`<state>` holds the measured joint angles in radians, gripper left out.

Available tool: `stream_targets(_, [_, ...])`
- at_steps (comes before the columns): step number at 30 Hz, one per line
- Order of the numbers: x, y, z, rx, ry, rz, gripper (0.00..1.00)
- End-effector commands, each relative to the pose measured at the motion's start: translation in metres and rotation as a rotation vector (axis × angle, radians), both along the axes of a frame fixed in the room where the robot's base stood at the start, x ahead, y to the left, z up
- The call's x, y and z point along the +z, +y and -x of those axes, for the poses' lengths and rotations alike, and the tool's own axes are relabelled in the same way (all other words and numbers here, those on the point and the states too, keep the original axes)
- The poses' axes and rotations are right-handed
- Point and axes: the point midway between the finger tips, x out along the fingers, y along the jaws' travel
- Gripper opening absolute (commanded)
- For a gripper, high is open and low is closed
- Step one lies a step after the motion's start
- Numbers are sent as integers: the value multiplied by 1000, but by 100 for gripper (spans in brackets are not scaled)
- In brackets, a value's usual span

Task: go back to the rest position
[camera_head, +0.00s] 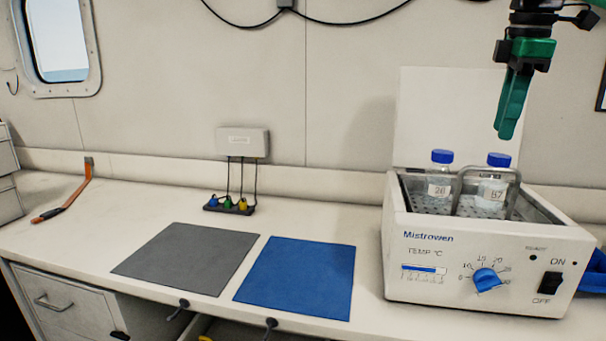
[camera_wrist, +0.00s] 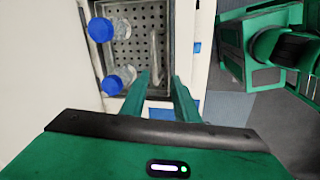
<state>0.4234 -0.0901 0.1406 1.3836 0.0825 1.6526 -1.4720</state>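My gripper (camera_head: 507,132) hangs in the air at the upper right, above the white Mistrowen water bath (camera_head: 415,275). In the wrist view its two green fingers (camera_wrist: 162,78) are apart with nothing held between them. Two blue-capped bottles stand upright in the bath: a left bottle (camera_head: 439,185) and a right bottle (camera_head: 492,190) labelled B7. Both bottles also show in the wrist view, one near the top (camera_wrist: 120,30) and one lower (camera_wrist: 124,75). A grey metal handle (camera_head: 458,190) arches over the bath, and its perforated floor shows.
A white lid-like panel (camera_head: 420,115) stands upright behind the bath. On the counter are a grey mat (camera_head: 190,258), a blue mat (camera_head: 297,277), a small rack with coloured items (camera_head: 230,207) and an orange-handled tool (camera_head: 60,212). Air left of my gripper is clear.

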Motion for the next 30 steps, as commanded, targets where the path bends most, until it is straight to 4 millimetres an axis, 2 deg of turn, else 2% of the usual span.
stream_targets(5, [-66, -5, 37, -333, 22, -55, 28])
stream_targets(11, [-148, -12, 90, -746, 37, -109, 28])
stream_targets(21, [-290, -6, 203, -1396, 74, -176, 28])
stream_targets(25, [-326, 1, 235, -1558, 86, -186, 28])
stream_targets(30, [-347, 7, 254, -1654, 92, -191, 28])
